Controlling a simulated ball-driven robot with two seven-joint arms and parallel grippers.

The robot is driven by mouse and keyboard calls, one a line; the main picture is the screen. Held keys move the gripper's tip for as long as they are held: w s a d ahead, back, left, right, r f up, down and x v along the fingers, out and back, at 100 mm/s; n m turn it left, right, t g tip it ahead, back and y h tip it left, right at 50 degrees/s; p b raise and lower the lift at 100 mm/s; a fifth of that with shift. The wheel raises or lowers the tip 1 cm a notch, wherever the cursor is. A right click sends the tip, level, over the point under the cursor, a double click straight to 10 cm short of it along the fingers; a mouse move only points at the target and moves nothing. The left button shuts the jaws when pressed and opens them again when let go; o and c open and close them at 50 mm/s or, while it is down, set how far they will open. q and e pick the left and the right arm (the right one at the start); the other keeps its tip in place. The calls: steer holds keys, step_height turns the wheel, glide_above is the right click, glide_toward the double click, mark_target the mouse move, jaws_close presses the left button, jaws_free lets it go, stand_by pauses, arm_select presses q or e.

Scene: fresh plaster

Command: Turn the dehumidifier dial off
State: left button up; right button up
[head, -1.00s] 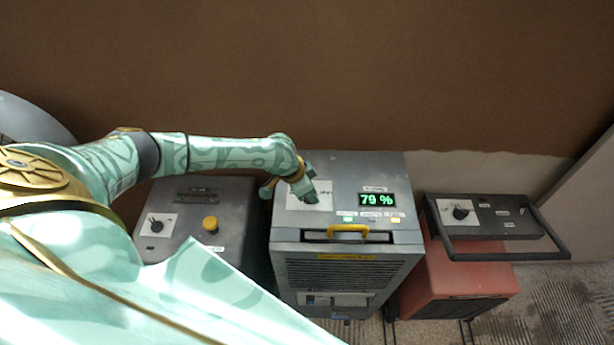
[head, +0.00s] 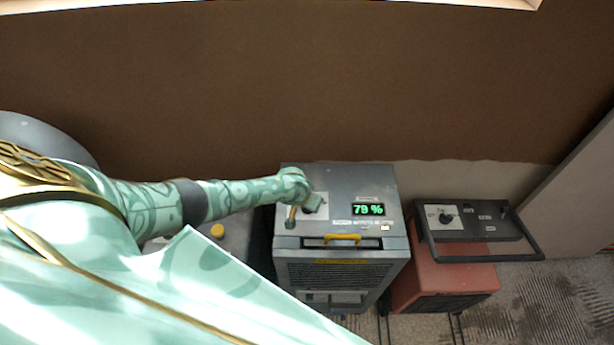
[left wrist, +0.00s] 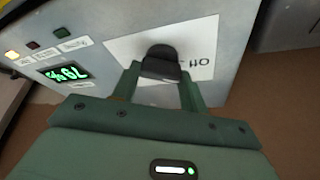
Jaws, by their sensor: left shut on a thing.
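The grey dehumidifier (head: 345,180) stands in the middle of the head view, its lit green display (head: 368,210) reading about 78 %. Its black dial (left wrist: 160,62) sits on a white label plate (left wrist: 120,47) in the left wrist view. The word "Off" shows upside down on the plate, right of the dial. My left gripper (head: 313,203) is over the top panel and hides the dial in the head view. In the left wrist view the fingers of this gripper (left wrist: 160,80) are on both sides of the dial, shut on it. My right gripper is not in view.
A red machine (head: 445,275) with a black handle frame and its own knob (head: 446,217) stands to the right. A grey unit with a yellow button (head: 217,231) is at left, partly behind my arm. A yellow handle (head: 342,239) is on the dehumidifier's front edge. A brown wall stands behind.

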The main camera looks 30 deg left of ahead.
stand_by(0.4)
arm_select(q)
steer(key=o, duration=1)
steer(key=shift+r, duration=0.1)
steer(key=shift+s+r+p, duration=0.15)
steer(key=shift+r+p, duration=0.2)
steer(key=p+v, duration=0.6)
steer(key=v, duration=0.9)
steer(key=shift+s+r, duration=0.15)
